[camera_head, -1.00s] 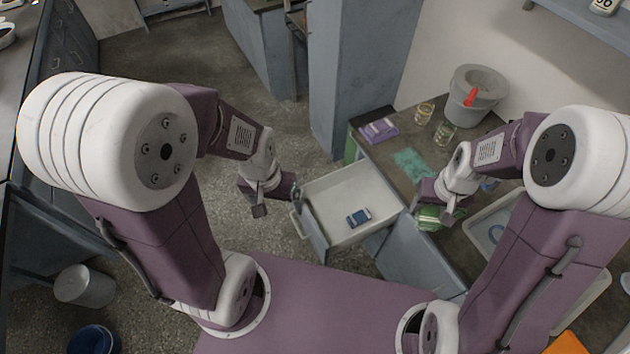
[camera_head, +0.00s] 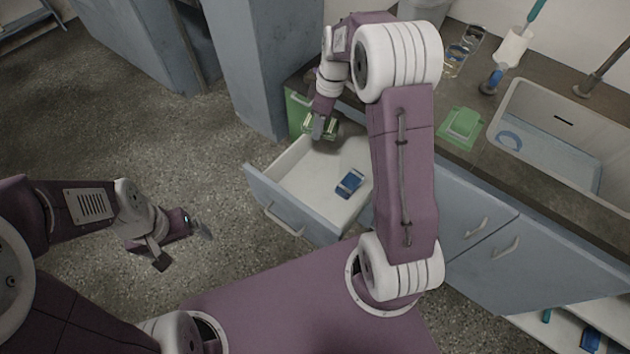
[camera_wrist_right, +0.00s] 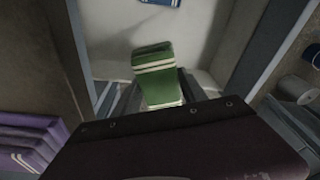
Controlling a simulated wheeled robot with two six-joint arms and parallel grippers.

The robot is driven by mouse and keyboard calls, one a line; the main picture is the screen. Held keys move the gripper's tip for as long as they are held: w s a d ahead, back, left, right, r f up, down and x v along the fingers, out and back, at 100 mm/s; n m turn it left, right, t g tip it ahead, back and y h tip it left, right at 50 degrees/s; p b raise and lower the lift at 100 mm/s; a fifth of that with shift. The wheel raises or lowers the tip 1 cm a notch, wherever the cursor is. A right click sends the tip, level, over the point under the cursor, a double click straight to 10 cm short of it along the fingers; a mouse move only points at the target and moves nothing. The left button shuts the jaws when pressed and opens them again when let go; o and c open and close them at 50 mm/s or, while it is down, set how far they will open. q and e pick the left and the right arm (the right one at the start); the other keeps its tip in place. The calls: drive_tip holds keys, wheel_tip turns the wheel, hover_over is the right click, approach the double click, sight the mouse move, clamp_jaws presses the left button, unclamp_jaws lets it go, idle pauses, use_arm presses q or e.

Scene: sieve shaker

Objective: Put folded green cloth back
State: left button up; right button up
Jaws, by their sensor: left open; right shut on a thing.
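A folded green cloth (camera_head: 327,122) with pale stripes is in my right gripper (camera_head: 319,129), above the back end of the open drawer (camera_head: 291,158). The right wrist view also shows the green cloth (camera_wrist_right: 154,73) between the fingers, with the pale drawer floor (camera_wrist_right: 205,60) beyond it. Whether the cloth touches the drawer cannot be told. A blue-and-white packet (camera_head: 349,183) lies in the drawer. My left gripper (camera_head: 176,243) is open and empty over the floor, left of the drawer.
A green item (camera_head: 462,123) lies on the counter beside the sink (camera_head: 560,125). Glasses (camera_head: 464,50) stand at the back of the counter. In the right wrist view, a purple folded cloth (camera_wrist_right: 28,140) is at the left. The floor left of the drawer is clear.

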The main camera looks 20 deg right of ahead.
sight(319, 168)
drive_tip(key=shift+w+d+f+b, duration=0.1)
drive_tip(key=shift+d+f+b, duration=0.1)
drive_tip(key=shift+f, duration=0.25)
drive_tip(key=shift+w+d+f+b, duration=0.1)
drive_tip(key=shift+f+b, duration=0.05)
drive_tip(key=shift+f, duration=0.25)
use_arm(q)
drive_tip(key=shift+f, duration=0.95)
use_arm(e)
drive_tip(key=shift+r, duration=0.1)
use_arm(q)
wheel_tip(319, 168, down, 6)
drive_tip(key=b, duration=0.6)
use_arm(e)
wheel_tip(319, 168, down, 18)
use_arm(q)
drive_tip(key=shift+f, duration=0.15)
use_arm(e)
drive_tip(key=o, duration=1.3)
